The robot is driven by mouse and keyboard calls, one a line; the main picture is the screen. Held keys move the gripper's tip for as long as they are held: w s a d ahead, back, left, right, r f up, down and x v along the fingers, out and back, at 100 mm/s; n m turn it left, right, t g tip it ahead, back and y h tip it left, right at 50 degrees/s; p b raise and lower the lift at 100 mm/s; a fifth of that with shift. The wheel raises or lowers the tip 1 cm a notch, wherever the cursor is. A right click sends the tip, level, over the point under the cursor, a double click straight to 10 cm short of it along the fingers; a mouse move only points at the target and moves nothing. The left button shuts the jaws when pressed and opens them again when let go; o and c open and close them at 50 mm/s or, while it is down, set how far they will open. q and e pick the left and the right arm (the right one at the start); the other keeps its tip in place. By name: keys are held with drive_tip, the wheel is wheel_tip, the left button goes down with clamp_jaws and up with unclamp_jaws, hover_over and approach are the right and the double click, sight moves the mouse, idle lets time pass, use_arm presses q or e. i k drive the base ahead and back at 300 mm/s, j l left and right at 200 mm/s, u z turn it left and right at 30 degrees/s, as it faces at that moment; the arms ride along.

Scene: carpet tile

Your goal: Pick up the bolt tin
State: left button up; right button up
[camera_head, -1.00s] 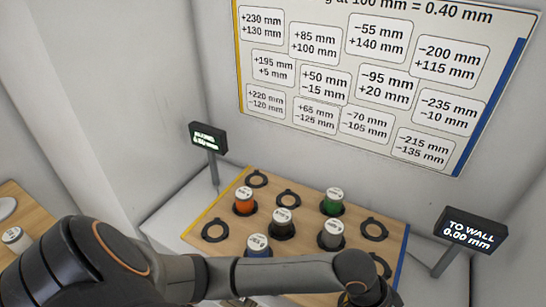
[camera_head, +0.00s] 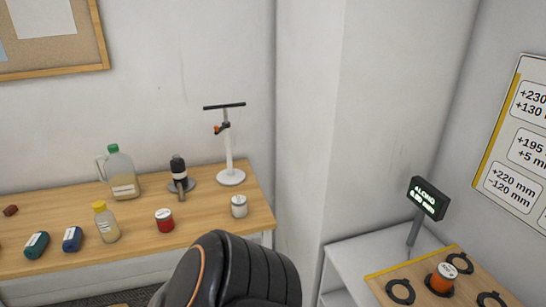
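Several small tins with pale lids are in view, and their labels are too small to read, so I cannot tell which is the bolt tin. A red tin (camera_head: 164,221) and a pale grey tin (camera_head: 239,206) stand upright on the wooden bench at the left. An orange tin (camera_head: 441,279) stands in a black ring on the wooden board (camera_head: 408,270) at the lower right. A dark link of my arm fills the bottom middle. Neither of my grippers shows.
A wall corner juts out between bench and board. A small display (camera_head: 427,198) stands behind the board.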

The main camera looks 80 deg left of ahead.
sight(239, 202)
drive_tip(key=u, duration=3)
drive_tip(key=l, duration=0.1)
